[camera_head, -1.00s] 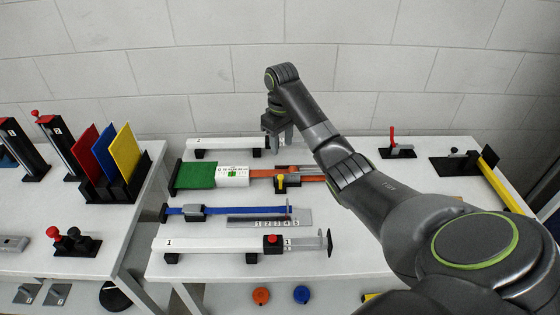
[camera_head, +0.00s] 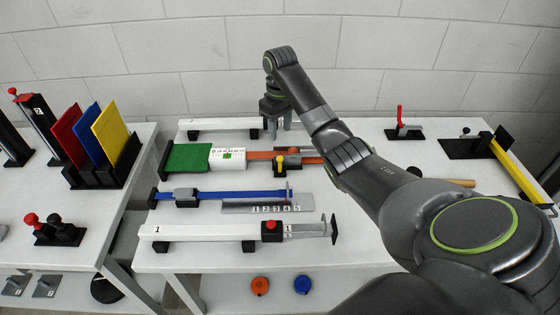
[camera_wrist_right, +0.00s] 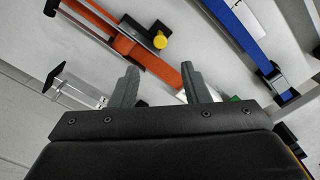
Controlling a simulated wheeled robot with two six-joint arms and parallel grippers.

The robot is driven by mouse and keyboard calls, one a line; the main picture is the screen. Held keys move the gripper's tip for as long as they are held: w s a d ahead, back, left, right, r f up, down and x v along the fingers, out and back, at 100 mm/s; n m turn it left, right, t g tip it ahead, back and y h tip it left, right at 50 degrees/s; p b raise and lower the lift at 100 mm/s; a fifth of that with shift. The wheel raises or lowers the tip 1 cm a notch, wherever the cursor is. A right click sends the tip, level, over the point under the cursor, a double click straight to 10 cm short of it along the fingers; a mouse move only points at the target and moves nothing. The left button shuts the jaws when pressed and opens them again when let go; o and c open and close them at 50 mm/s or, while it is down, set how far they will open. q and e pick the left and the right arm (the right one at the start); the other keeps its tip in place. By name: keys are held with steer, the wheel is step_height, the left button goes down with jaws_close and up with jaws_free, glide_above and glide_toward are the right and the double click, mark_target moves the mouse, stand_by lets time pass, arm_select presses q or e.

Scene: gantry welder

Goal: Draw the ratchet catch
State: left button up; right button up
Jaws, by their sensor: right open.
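My right gripper (camera_head: 277,118) hangs over the back of the table, near the rear white rail (camera_head: 222,124). Its two fingers (camera_wrist_right: 160,85) are apart with nothing held between them in the right wrist view. An orange strap (camera_head: 261,155) runs from a white box (camera_head: 228,158) and green pad (camera_head: 188,158) to a dark catch with a yellow knob (camera_head: 280,167). In the wrist view the yellow knob (camera_wrist_right: 160,41) sits beside the orange strap (camera_wrist_right: 123,46), beyond and apart from the fingers. My left gripper is not in view.
A blue strap (camera_head: 240,195) with a grey buckle (camera_head: 185,194), a numbered scale (camera_head: 270,207) and a front white rail with a red knob (camera_head: 271,225) lie nearer. A red lever (camera_head: 400,116) stands right. Colored panels (camera_head: 110,130) stand left.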

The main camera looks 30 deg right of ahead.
mark_target(280, 158)
step_height(280, 158, down, 3)
steer(key=shift+a+r+b, duration=0.1)
steer(key=shift+r+b, duration=0.1)
steer(key=shift+b, duration=0.6)
step_height(280, 158, down, 6)
steer(key=shift+p, duration=0.35)
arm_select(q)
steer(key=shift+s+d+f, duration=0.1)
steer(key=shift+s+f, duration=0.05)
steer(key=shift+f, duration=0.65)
arm_select(e)
steer(key=shift+f, duration=0.9)
jaws_close()
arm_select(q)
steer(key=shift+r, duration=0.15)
arm_select(e)
steer(key=shift+r, duration=0.1)
